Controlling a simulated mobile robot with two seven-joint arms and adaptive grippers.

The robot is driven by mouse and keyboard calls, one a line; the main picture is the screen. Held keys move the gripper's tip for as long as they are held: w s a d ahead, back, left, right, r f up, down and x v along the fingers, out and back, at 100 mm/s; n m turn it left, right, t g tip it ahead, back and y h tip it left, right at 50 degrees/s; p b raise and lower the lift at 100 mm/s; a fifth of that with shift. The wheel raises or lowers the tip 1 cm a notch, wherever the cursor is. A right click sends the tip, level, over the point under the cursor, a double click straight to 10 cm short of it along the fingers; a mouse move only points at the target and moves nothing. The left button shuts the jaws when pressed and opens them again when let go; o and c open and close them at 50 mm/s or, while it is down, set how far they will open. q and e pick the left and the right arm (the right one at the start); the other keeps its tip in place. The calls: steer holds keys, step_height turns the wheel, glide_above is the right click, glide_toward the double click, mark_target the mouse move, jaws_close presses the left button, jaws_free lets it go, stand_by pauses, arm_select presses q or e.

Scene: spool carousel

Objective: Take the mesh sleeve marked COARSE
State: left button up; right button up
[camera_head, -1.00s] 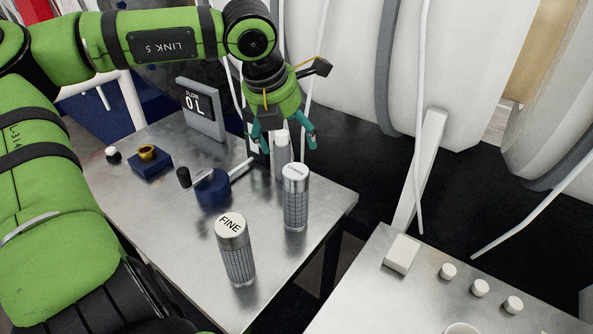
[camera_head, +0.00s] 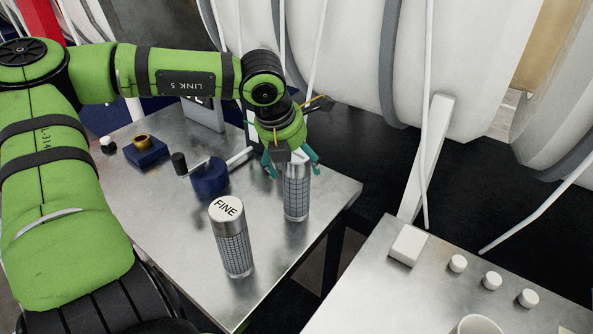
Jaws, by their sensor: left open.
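A mesh sleeve with a silver cap (camera_head: 297,192) stands upright near the right edge of the metal table. Its top is hidden behind my left gripper, so no mark on it can be read now. My left gripper (camera_head: 292,170) is open, pointing down, with its teal fingers at the top of this sleeve; whether they touch it cannot be told. A second mesh sleeve, marked FINE (camera_head: 231,237), stands upright nearer the front, to the left of the gripper. My right gripper is not in view.
A second metal surface with white knobs (camera_head: 492,281) is at right.

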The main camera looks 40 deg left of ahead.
arm_select(q)
steer(key=shift+x, duration=0.9)
steer(key=shift+w+f, duration=0.1)
steer(key=shift+c, duration=1.3)
steer(key=c, duration=1.2)
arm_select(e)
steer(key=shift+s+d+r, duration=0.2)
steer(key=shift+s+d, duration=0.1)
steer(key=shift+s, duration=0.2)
arm_select(q)
steer(key=shift+c, duration=0.2)
